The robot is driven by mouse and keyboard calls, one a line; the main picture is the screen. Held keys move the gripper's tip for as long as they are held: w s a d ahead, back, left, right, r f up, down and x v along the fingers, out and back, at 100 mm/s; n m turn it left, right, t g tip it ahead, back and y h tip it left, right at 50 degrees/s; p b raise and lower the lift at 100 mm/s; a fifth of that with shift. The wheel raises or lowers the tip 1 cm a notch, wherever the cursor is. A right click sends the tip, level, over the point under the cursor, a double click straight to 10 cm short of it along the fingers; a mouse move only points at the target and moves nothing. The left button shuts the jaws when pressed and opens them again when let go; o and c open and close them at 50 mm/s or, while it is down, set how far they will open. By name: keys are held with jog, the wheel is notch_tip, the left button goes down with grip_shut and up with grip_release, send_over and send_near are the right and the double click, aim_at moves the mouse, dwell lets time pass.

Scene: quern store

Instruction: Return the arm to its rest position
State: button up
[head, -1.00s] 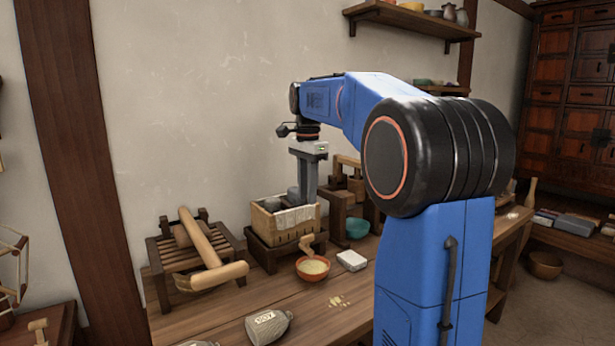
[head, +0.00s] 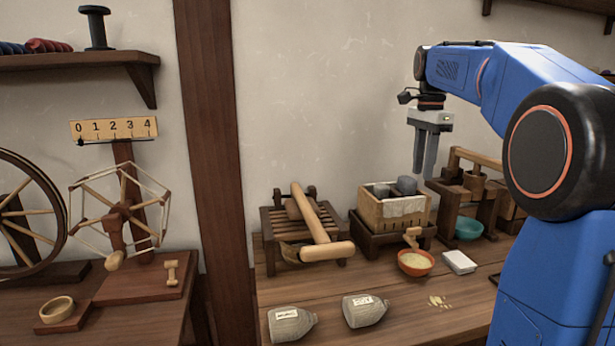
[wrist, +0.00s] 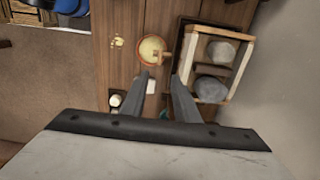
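My gripper (head: 424,172) hangs from my raised blue arm, pointing down, a little above and to the right of a wooden box. Its two grey fingers stand apart with nothing between them. They also show apart in the wrist view (wrist: 162,78). The slatted wooden box (head: 385,218) has a pale cloth over its edge and two grey stone-like weights (head: 406,185) in it. In the wrist view the box (wrist: 190,60) is right of the fingers.
A wooden rack (head: 285,232) is on the left. A wooden press (head: 480,185) stands close right.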

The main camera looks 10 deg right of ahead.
jog(key=s+a+f+n+t, duration=0.1)
jog(key=s+a+f+n, duration=0.4)
jog(key=s+f, duration=0.3)
jog(key=s+a+f+n+t, duration=0.2)
jog(key=s+a+f+n, duration=0.3)
jog(key=s, duration=0.7)
jog(key=s+a+f+n+t, duration=0.1)
jog(key=s+a+f+n, duration=0.4)
jog(key=s+f, duration=0.5)
notch_tip(320, 180, down, 2)
jog(key=n, duration=0.2)
jog(key=shift+s+a+f+n+t, duration=0.15)
jog(key=shift+s+a+n+t, duration=0.2)
jog(key=shift+a+n+t, duration=0.05)
